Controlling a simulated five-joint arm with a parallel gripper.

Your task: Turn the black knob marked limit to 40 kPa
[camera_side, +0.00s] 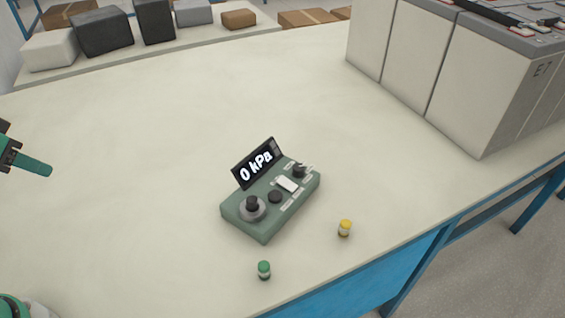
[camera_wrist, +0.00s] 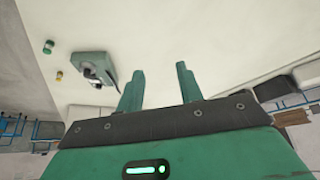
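A green control box (camera_side: 268,212) sits on the pale table, with a tilted black display (camera_side: 257,163) reading 0 kPa. On its top are a large black knob (camera_side: 252,204) on a grey dial, a smaller dark knob (camera_side: 275,196), a white switch (camera_side: 287,184) and another black knob (camera_side: 299,170). The labels are too small to read, so I cannot tell which knob is marked limit. The box also shows in the wrist view (camera_wrist: 98,66). My gripper (camera_wrist: 159,68) is open and empty, apart from the box. In the side view, a green finger (camera_side: 33,165) shows at the left edge.
A green-capped vial (camera_side: 264,270) and a yellow-capped vial (camera_side: 344,228) stand in front of the box. Large battery blocks (camera_side: 480,80) stand at the back right. Grey and brown boxes (camera_side: 103,32) line the back. The table left of the control box is clear.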

